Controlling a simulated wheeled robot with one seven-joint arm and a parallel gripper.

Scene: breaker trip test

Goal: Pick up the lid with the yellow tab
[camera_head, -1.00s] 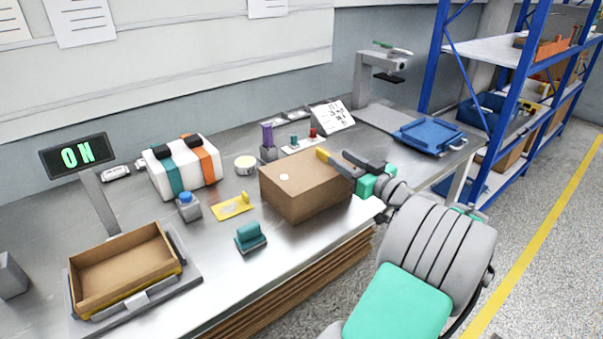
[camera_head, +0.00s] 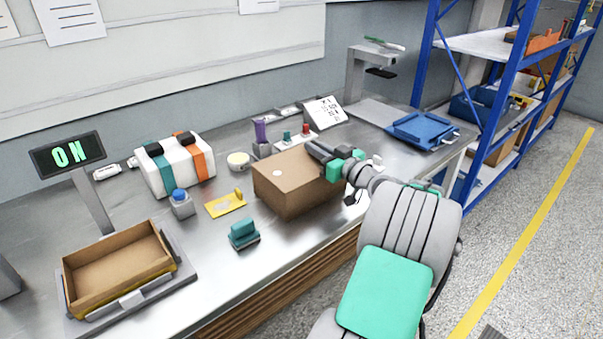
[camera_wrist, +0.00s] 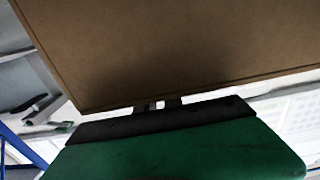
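The lid is the brown cardboard box-shaped cover (camera_head: 285,185) with a pale dot on top, on the bench in the head view. Its yellow tab is hidden behind my gripper now. My gripper (camera_head: 318,150) is at the cover's upper right edge, where the tab was visible earlier. In the wrist view the cover (camera_wrist: 180,45) fills the upper part, and my fingers (camera_wrist: 158,105) reach up to its lower edge, with a small gap visible between them. Whether they are closed on the tab is not clear. The cover appears to rest on the bench.
Left of the cover are a yellow plate (camera_head: 225,203), a teal stamp-like block (camera_head: 244,234) and a blue-button box (camera_head: 181,203). A purple-handled item (camera_head: 261,135) stands behind. An open cardboard tray (camera_head: 117,268) is at the front left, a blue tray (camera_head: 422,131) at the right.

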